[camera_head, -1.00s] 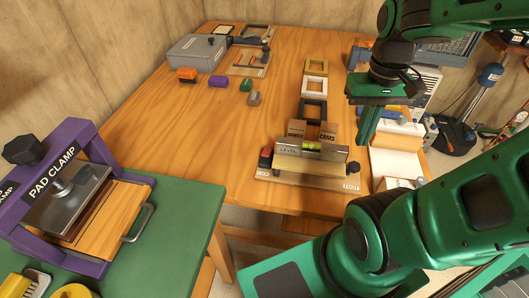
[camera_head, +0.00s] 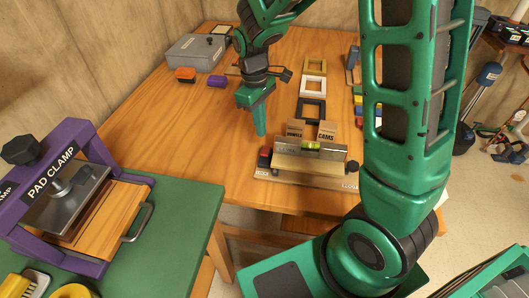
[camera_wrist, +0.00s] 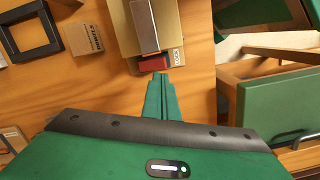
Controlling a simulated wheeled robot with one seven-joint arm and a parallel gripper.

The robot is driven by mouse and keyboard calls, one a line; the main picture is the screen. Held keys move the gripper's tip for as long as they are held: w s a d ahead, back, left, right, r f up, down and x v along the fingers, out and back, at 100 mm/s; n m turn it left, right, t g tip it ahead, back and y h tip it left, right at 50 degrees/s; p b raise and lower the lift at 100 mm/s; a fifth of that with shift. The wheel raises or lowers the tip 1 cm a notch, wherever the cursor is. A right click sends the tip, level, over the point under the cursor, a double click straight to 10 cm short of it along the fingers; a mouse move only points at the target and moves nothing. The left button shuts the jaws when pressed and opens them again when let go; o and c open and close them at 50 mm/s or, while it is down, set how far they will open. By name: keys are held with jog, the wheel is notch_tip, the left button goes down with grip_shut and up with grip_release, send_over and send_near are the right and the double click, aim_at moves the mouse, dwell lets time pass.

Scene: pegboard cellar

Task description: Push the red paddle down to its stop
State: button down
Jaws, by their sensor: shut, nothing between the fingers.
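The red paddle (camera_head: 264,157) is a small red block with a dark top at the left end of a clamp fixture (camera_head: 308,168) that carries a metal bar and a yellow-green level vial. In the wrist view the red paddle (camera_wrist: 152,63) shows beside the fixture's tan body (camera_wrist: 128,32), near a small lettered label. My gripper (camera_head: 261,134) is shut and empty, pointing down just above and behind the paddle. In the wrist view my fingertips (camera_wrist: 159,76) appear close to the paddle; I cannot tell whether they touch it.
Cardboard boxes (camera_head: 327,130) stand right behind the fixture. Frames (camera_head: 312,109) lie in a row farther back. A grey case (camera_head: 196,52) with coloured blocks in front is at the back left. The purple pad clamp (camera_head: 60,190) stands on a separate green bench. The wooden tabletop left of the fixture is clear.

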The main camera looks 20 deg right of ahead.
jog(key=shift+f, duration=0.15)
send_over(263, 152)
notch_tip(263, 152, down, 4)
jog(key=shift+w+a+f, duration=0.1)
jog(key=shift+f, duration=1.25)
notch_tip(263, 152, down, 2)
jog(key=shift+f, duration=0.15)
jog(key=shift+w+a+r, duration=0.3)
jog(key=shift+w+a, duration=0.15)
jog(key=shift+w, duration=0.15)
jog(key=shift+w+a+r, duration=0.25)
jog(key=shift+w+a, duration=0.15)
jog(key=shift+w, duration=0.2)
notch_tip(263, 152, up, 11)
jog(key=shift+w+a+f, duration=0.15)
jog(key=shift+w+a, duration=0.15)
jog(key=shift+w, duration=0.15)
